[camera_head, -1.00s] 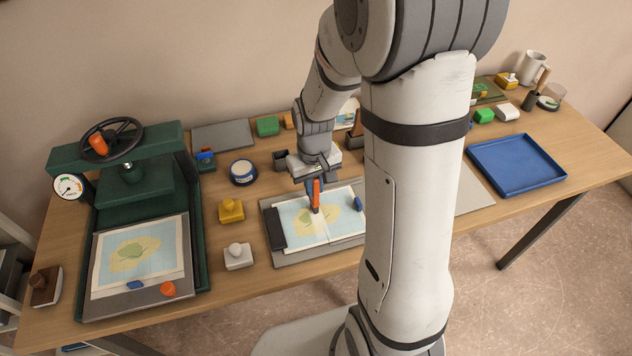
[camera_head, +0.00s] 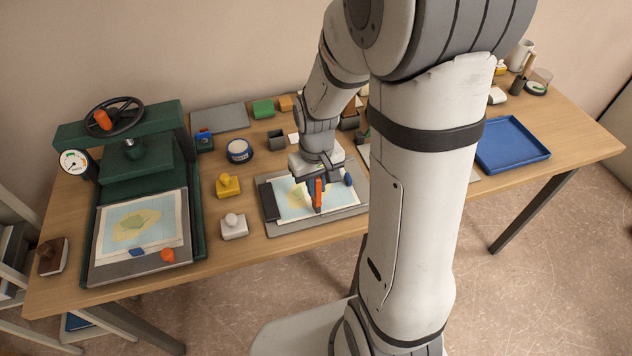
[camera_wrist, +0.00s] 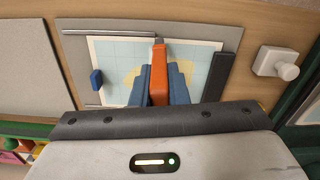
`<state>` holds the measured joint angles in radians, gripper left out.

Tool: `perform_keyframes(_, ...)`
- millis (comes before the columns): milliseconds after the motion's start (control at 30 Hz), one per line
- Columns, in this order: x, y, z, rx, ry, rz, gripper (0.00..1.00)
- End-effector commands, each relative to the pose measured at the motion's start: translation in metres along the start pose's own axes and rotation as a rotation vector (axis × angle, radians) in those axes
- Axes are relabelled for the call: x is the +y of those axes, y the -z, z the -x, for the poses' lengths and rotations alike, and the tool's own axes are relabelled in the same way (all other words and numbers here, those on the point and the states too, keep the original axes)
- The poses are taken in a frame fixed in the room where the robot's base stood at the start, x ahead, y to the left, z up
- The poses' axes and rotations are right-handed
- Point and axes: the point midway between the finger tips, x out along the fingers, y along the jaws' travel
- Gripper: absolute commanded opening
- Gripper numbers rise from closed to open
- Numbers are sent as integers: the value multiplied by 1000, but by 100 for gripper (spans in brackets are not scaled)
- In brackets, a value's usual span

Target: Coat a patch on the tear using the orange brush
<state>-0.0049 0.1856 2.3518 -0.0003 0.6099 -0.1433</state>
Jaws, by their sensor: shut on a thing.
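My gripper (camera_head: 316,192) is shut on the orange brush (camera_head: 318,193), which points down over the map (camera_head: 294,198) on the grey board (camera_head: 330,220). In the wrist view the brush (camera_wrist: 158,75) stands between my two blue-grey fingers, in front of the map (camera_wrist: 110,62) and its yellow printed area. The brush tip is at or just above the sheet; I cannot tell whether it touches. The tear and any patch on it are hidden or too small to make out.
A dark bar (camera_head: 268,201) and a blue block (camera_head: 348,179) hold the map's sides. White (camera_head: 234,226) and yellow (camera_head: 228,185) knobbed blocks stand left of the board. The green press (camera_head: 130,165) with another map is further left. A blue tray (camera_head: 512,143) lies right.

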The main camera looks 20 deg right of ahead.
Motion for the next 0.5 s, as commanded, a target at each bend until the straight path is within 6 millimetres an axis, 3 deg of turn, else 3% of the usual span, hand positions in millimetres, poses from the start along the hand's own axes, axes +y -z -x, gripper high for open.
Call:
perform_keyframes(33, 1, 2, 19, 10, -1, -1, 0)
perform_keyframes(500, 1, 1, 59, 7, -1, -2, 0)
